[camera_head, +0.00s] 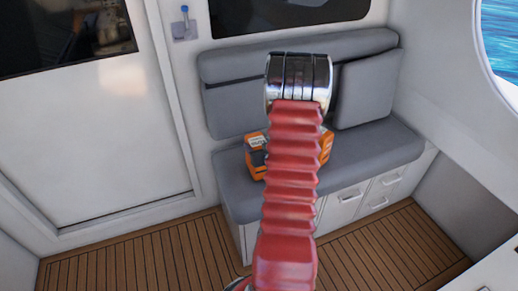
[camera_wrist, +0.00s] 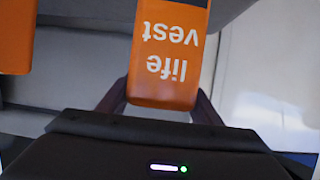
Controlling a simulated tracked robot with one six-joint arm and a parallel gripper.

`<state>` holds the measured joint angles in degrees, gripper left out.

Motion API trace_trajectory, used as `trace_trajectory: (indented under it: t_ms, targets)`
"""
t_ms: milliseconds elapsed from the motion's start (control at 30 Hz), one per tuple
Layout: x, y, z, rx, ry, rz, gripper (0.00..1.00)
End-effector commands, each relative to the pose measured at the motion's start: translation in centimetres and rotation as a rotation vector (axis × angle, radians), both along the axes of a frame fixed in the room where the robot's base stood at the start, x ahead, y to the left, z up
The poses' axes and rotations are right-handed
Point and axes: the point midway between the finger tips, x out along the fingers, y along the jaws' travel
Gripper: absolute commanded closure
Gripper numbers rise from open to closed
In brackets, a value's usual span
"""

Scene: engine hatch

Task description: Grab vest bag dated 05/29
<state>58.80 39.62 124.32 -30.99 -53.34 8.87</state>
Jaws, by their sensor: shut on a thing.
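In the wrist view an orange bag (camera_wrist: 168,55) with white upside-down "life vest" lettering sits between the two dark fingers of my gripper (camera_wrist: 157,102), which is shut on it. No date shows on its visible face. A second orange bag (camera_wrist: 16,38) is cut off at the left edge. In the head view an orange bag (camera_head: 256,143) with a pale label is on the grey seat, left of my arm. More orange (camera_head: 326,146) shows to the right of my arm. My arm hides the gripper and the middle there; the date is too small to read.
The grey cushioned bench (camera_head: 385,148) has a backrest and white drawers (camera_head: 380,188) below. A white door (camera_head: 95,130) is at left, a round window (camera_head: 502,40) at upper right. The slatted wooden floor (camera_head: 130,252) in front is clear.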

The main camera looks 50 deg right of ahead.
Motion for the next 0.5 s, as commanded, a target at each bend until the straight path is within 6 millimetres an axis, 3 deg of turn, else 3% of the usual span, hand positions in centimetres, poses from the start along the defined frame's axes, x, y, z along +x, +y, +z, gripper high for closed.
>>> trace_trajectory:
  t_ms: [500]
  targets:
    - [0.1, 0.0, 6.9, -0.006, -0.004, 0.001, 1.0]
